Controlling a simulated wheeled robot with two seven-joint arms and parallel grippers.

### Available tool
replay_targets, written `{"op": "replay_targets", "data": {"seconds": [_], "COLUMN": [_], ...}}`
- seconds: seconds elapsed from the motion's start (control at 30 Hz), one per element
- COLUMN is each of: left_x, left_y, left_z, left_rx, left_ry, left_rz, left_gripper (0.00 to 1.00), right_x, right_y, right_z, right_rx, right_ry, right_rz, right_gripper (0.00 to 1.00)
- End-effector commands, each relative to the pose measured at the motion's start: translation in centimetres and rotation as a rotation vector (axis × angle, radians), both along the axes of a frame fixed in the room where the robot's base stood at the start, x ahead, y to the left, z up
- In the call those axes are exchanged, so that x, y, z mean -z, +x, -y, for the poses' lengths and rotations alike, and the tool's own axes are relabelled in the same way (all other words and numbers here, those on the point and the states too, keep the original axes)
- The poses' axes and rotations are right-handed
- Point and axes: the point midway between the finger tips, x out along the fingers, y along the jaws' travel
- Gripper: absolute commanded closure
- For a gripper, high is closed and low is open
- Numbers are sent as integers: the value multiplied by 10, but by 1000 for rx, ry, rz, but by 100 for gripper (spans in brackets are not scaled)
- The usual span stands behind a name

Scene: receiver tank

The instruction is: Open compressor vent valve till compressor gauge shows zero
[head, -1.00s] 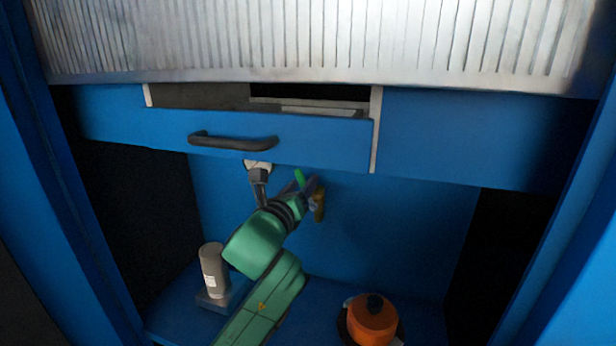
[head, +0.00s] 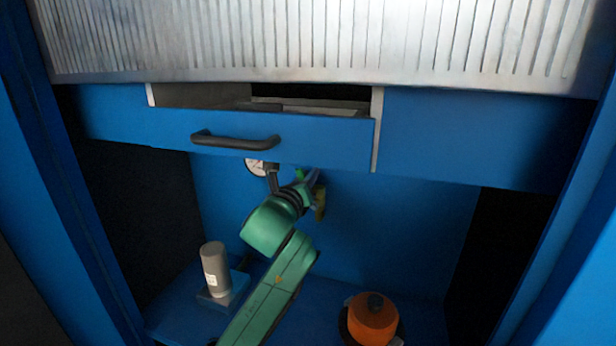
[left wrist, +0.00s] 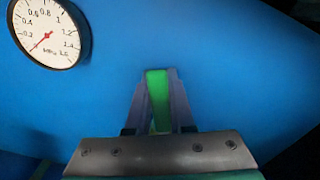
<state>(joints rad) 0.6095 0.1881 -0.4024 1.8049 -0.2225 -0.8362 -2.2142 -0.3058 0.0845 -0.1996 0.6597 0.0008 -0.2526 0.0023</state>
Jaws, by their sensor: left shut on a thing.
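My left gripper (head: 312,180) reaches in under the blue drawer front and is shut on a green valve handle (left wrist: 158,100). The handle stands upright between the two fingers in the left wrist view, and a bit of green also shows in the head view (head: 300,174). A brass-coloured part (head: 320,205) sits just beside the fingers; the valve body is mostly hidden. A round white gauge (left wrist: 48,28) marked in MPa is up and left of the gripper. Its red needle points down-left, at or near the low end of the scale. The gauge is partly hidden in the head view (head: 255,167).
The drawer front (head: 330,140) with a black handle (head: 235,141) hangs above my arm. A grey cylinder (head: 215,267) stands at the lower left, and an orange round object (head: 373,318) at the lower right. The back panel right of the gripper is clear.

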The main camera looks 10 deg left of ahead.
Motion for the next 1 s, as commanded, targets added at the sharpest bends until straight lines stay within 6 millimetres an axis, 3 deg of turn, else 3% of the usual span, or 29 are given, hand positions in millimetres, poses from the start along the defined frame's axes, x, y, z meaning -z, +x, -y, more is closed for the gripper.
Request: {"op": "replay_targets", "data": {"seconds": [1.0], "left_x": [1], "left_y": [0], "left_z": [0], "left_rx": [0], "left_ry": [0], "left_rz": [-3], "left_gripper": [100], "right_x": [1], "right_y": [-1], "right_z": [-5], "right_rx": [3], "right_ry": [7], "right_rz": [-1], "right_gripper": [50]}}
